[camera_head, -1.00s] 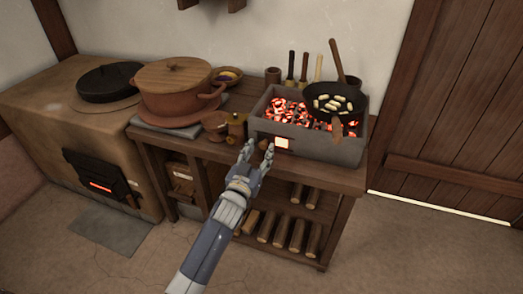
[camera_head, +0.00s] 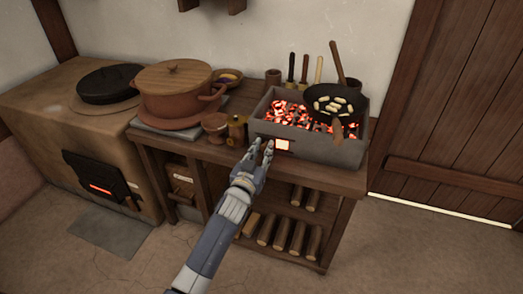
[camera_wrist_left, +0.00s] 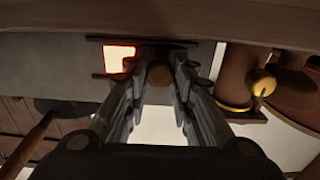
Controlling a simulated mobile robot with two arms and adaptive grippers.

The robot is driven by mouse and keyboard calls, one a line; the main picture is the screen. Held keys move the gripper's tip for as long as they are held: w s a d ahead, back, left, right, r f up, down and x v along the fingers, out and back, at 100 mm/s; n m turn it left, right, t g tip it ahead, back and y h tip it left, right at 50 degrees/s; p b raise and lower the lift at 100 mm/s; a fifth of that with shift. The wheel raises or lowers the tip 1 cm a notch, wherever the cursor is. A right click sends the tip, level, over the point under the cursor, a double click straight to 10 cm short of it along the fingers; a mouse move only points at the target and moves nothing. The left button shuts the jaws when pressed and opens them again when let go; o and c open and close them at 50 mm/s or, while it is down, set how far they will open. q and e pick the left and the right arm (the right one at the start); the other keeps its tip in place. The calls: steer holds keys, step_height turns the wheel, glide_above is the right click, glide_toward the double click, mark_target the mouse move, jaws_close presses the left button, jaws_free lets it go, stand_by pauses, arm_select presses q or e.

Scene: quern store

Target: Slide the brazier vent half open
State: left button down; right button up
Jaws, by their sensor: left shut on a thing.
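The brazier (camera_head: 318,147) is a grey stone box of glowing coals on the wooden table. Its front vent opening (camera_head: 282,145) glows orange. In the left wrist view the glowing opening (camera_wrist_left: 118,58) is partly covered by a dark vent slide (camera_wrist_left: 152,53), which sits between two dark rails. A round brown knob (camera_wrist_left: 159,75) on the slide is between my left fingers. My left gripper (camera_head: 262,148) is at the brazier's front, just left of the glow, shut on the knob. In the head view the fingers hide the knob. My right gripper is not in view.
A black pan (camera_head: 334,103) with pale pieces rests over the brazier's right part, its handle sticking out in front. A brass-coloured jar (camera_head: 237,131) and a brown cup (camera_head: 215,125) stand close left of the gripper. Logs (camera_head: 281,234) lie on the shelf below.

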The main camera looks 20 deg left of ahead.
arm_select(q)
steer(key=shift+d, duration=1.25)
steer(key=c, duration=1.4)
jaws_free()
steer(key=shift+a, duration=0.15)
steer(key=shift+o, duration=0.2)
steer(key=s, duration=1.2)
steer(key=shift+a, duration=0.2)
